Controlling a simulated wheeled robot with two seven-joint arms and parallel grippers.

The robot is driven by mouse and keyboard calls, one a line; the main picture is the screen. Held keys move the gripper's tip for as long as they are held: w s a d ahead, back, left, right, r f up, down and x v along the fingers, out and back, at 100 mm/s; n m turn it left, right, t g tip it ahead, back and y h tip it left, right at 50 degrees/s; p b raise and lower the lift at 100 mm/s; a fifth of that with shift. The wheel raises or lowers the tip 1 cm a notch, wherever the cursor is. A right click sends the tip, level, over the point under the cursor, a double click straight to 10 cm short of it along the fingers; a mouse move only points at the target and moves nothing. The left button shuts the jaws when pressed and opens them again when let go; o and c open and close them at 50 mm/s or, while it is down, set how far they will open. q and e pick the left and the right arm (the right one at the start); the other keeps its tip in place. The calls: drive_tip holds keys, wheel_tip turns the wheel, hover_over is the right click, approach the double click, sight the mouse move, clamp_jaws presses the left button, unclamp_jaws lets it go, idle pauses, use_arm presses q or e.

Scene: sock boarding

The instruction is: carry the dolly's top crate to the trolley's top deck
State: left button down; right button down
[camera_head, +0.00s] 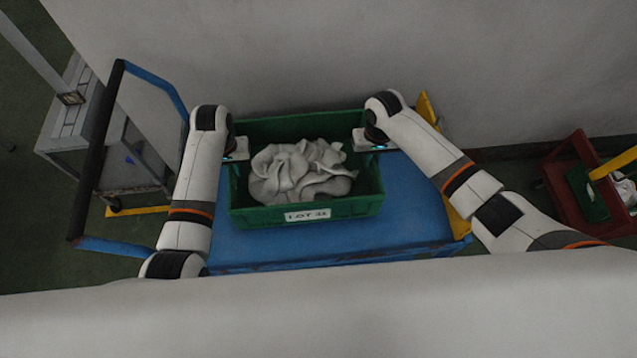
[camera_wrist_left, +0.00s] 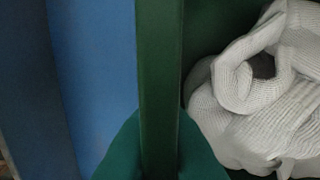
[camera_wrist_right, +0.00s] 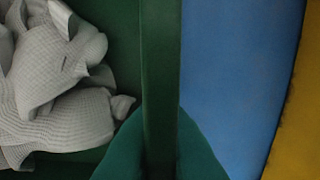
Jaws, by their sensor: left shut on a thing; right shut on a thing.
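A green crate (camera_head: 350,207) with a white label reading like "LOT" sits over the blue deck (camera_head: 330,238) of the trolley. It holds a heap of pale grey-white knitted socks (camera_head: 300,172). My left gripper (camera_head: 238,150) is shut on the crate's left wall, whose rim (camera_wrist_left: 160,80) runs between the fingers in the left wrist view. My right gripper (camera_head: 366,142) is shut on the right wall, whose rim (camera_wrist_right: 161,80) shows in the right wrist view. The crate looks level. I cannot tell whether its base touches the deck.
The trolley's dark push handle (camera_head: 98,150) rises at the left. Yellow parts (camera_head: 455,215) stand at the deck's right edge. A grey bench (camera_head: 75,130) is at far left. A red cart (camera_head: 570,185) with a green item is at far right. A pale wall runs behind.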

use_arm(q)
drive_tip(key=shift+f+b, duration=0.55)
drive_tip(key=shift+f, duration=0.15)
use_arm(e)
drive_tip(key=shift+f, duration=0.7)
use_arm(q)
drive_tip(key=c, duration=1.5)
unclamp_jaws()
drive_tip(key=shift+c, duration=0.2)
use_arm(e)
drive_tip(key=c, duration=1.5)
unclamp_jaws()
drive_tip(key=shift+c, duration=0.2)
use_arm(q)
drive_tip(key=shift+r, duration=0.15)
wheel_tip(320, 180, up, 12)
drive_tip(key=shift+f, duration=0.2)
use_arm(e)
drive_tip(key=shift+r, duration=0.1)
use_arm(q)
drive_tip(key=shift+r, duration=0.1)
use_arm(e)
drive_tip(key=shift+r, duration=0.25)
wheel_tip(320, 180, up, 11)
drive_tip(key=shift+r, duration=0.2)
use_arm(q)
drive_tip(key=shift+s, duration=0.15)
use_arm(e)
drive_tip(key=shift+s+f, duration=0.1)
drive_tip(key=shift+s, duration=0.05)
